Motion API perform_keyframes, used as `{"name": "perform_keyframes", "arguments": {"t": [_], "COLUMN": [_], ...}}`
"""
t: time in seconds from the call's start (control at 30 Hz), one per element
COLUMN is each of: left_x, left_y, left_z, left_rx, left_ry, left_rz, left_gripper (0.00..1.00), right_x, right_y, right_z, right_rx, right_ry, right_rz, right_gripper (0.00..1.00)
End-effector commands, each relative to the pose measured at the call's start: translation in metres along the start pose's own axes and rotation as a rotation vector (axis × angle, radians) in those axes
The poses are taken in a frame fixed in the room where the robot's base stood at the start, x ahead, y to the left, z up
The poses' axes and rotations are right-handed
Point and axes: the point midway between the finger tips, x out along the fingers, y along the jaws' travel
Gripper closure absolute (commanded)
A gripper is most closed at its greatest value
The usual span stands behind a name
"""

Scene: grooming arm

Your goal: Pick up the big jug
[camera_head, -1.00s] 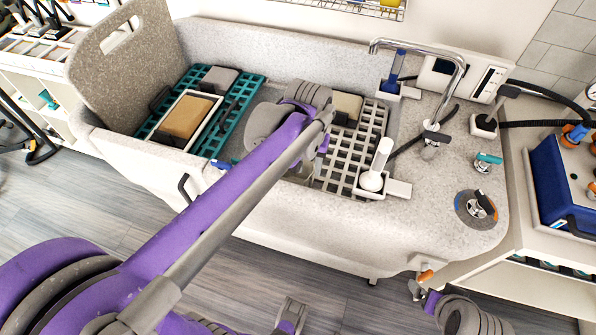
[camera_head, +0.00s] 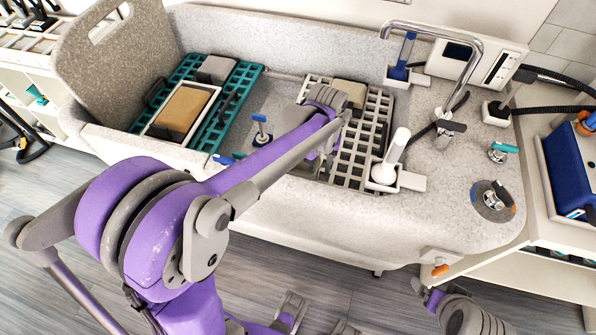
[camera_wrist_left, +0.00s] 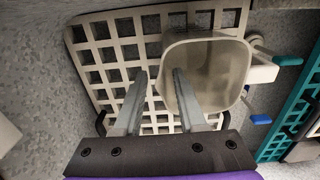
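The big jug appears in the left wrist view as a pale beige, square-mouthed open container (camera_wrist_left: 218,75), seen from above over a white grid rack (camera_wrist_left: 97,62). My left gripper (camera_wrist_left: 159,75) is open, its two grey fingers apart. The right-hand finger overlaps the jug's left wall in the picture; the other is outside the jug, over the grid. I cannot tell whether either touches it. In the head view my left arm reaches into the tub and largely hides the jug and gripper. Part of my right arm shows at bottom right; its fingers cannot be made out clearly.
The grey speckled tub (camera_head: 400,222) holds a teal rack (camera_head: 238,92) with a brown block in a white tray (camera_head: 181,110). A white-handled tool (camera_head: 392,155) stands at the grid's right edge. A chrome faucet (camera_head: 474,65) arches over the tub's right side.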

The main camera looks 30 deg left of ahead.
Motion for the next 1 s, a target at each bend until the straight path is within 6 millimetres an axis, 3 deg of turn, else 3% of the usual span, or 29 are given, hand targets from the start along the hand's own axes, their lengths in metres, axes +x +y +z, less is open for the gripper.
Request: {"name": "perform_keyframes", "arguments": {"t": [0.2,0.5,0.73,1.0], "left_x": [0.032,0.037,0.037,0.036], "left_y": [-0.004,-0.003,-0.003,-0.003], "left_z": [-0.001,0.000,0.000,0.000], "left_rx": [-0.001,0.000,0.000,0.000], "left_ry": [0.000,0.000,0.000,0.000], "left_rz": [0.000,0.000,0.000,0.000], "left_gripper": [0.60,0.60,1.00,1.00], "right_x": [0.003,0.003,0.003,0.003], "right_y": [0.000,0.000,0.000,0.000], "right_z": [0.002,0.002,0.002,0.002], "right_rx": [0.000,0.000,0.000,0.000], "right_ry": [-0.001,-0.001,-0.001,-0.001], "right_rz": [0.000,0.000,0.000,0.000], "right_gripper": [0.00,0.00,0.00,0.00]}}
